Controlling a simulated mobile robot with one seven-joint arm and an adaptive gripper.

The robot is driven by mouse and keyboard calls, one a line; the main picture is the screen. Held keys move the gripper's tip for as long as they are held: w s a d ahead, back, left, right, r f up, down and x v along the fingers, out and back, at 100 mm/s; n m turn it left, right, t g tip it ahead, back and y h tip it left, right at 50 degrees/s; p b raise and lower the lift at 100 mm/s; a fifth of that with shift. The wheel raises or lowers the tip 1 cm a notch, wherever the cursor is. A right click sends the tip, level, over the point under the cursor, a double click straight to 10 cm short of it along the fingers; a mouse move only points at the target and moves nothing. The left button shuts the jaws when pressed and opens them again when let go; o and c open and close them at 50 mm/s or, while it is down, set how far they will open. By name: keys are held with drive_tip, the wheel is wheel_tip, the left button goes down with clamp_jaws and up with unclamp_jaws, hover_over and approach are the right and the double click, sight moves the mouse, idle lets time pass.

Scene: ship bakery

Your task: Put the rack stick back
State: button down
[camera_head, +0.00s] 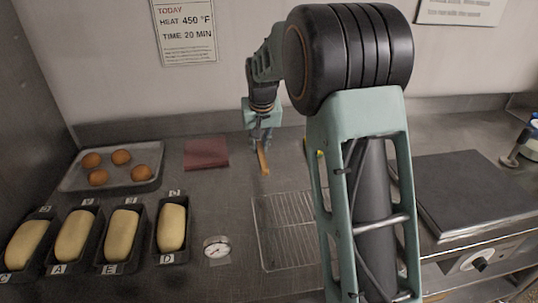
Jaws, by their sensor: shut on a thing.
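My gripper (261,143) is above the back middle of the metal counter, its fingers pointing down. It is shut on a thin wooden stick (263,161), which hangs out below the fingers toward the front. The stick's upper end is hidden by the fingers. I cannot tell whether the stick touches the counter. A wire rack (287,226) lies on the counter in front of the gripper and to its right. Its right side is partly hidden by my arm.
A folded red cloth (206,153) lies left of the gripper. A tray (75,181) of rolls and several labelled loaf pans (152,244) stand at left. A round dial (216,247) is left of the rack. A hot plate (478,193) stands at right. A small yellow thing (320,153) shows beside my arm.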

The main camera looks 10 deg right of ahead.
drive_tip(key=w+d+f, duration=0.1)
drive_tip(key=f, duration=0.1)
drive_tip(key=w+d+f, duration=0.1)
drive_tip(key=w+f, duration=0.1)
drive_tip(key=w+d+f, duration=0.1)
drive_tip(key=d+f, duration=0.1)
drive_tip(key=shift+w+f+p, duration=0.1)
drive_tip(key=shift+w+p, duration=0.15)
drive_tip(key=shift+p, duration=0.15)
drive_tip(key=shift+w+f, duration=0.1)
drive_tip(key=shift+f, duration=1.5)
drive_tip(key=c, duration=1.9)
unclamp_jaws()
drive_tip(key=shift+f, duration=0.1)
drive_tip(key=v, duration=1.2)
drive_tip(key=shift+b, duration=0.35)
